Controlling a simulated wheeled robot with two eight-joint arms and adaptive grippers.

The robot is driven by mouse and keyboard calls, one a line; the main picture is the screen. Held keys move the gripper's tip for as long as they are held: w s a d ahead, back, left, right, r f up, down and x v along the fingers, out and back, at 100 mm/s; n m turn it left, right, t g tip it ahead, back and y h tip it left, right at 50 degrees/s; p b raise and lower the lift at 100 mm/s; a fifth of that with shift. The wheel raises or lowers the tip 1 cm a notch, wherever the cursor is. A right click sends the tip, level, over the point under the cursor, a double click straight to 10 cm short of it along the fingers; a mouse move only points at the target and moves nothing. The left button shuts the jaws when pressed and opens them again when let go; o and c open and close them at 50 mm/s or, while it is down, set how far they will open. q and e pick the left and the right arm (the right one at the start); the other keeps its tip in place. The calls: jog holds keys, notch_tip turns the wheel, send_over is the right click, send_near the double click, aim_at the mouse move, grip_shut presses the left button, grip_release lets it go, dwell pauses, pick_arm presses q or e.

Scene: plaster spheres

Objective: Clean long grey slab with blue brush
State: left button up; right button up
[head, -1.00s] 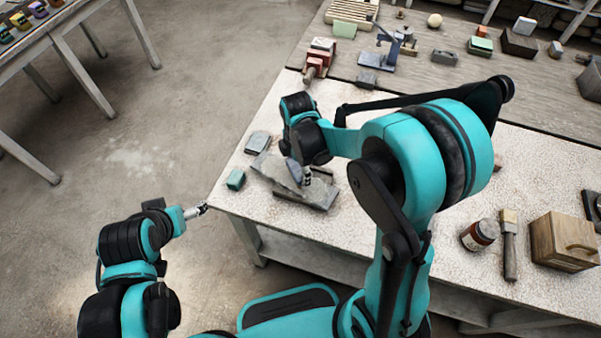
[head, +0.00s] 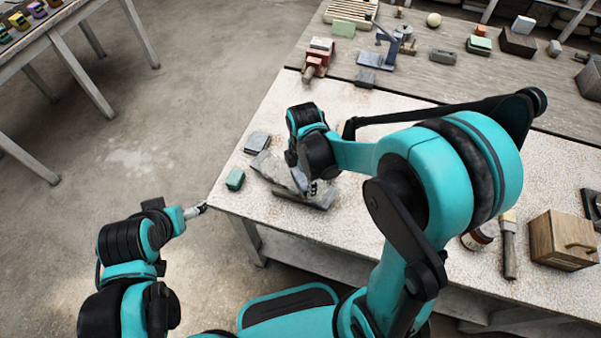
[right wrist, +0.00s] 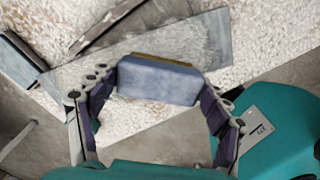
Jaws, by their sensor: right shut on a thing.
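My right gripper (right wrist: 157,100) is shut on the blue brush (right wrist: 158,82), a blue-grey block with a thin tan edge, in the right wrist view. The long grey slab (right wrist: 216,42) lies beneath and beyond it, with pale dust over its middle and a cleaner bluish-grey right end. The brush overlaps the slab's near edge; I cannot tell if it touches. In the head view my right gripper (head: 306,187) is low over the grey slabs, and its wrist hides the brush. My left gripper (head: 196,210) hangs off the table's left corner; its jaws are too small to read.
A green block (head: 235,179) and a small grey block (head: 257,141) lie left of the slabs. A red vise (head: 319,58) is at the back.

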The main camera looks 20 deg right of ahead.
jog(key=shift+f, duration=0.1)
jog(key=shift+w+a+b, duration=0.2)
jog(key=shift+w+a, duration=0.05)
jog(key=shift+w, duration=0.85)
jog(key=shift+w+a+b, duration=0.15)
jog(key=shift+w+a, duration=0.05)
jog(key=shift+w, duration=0.9)
jog(key=shift+s, duration=0.1)
jog(key=shift+s+d+r+p, duration=0.25)
jog(key=shift+s+r+p, duration=0.5)
jog(key=shift+s, duration=0.35)
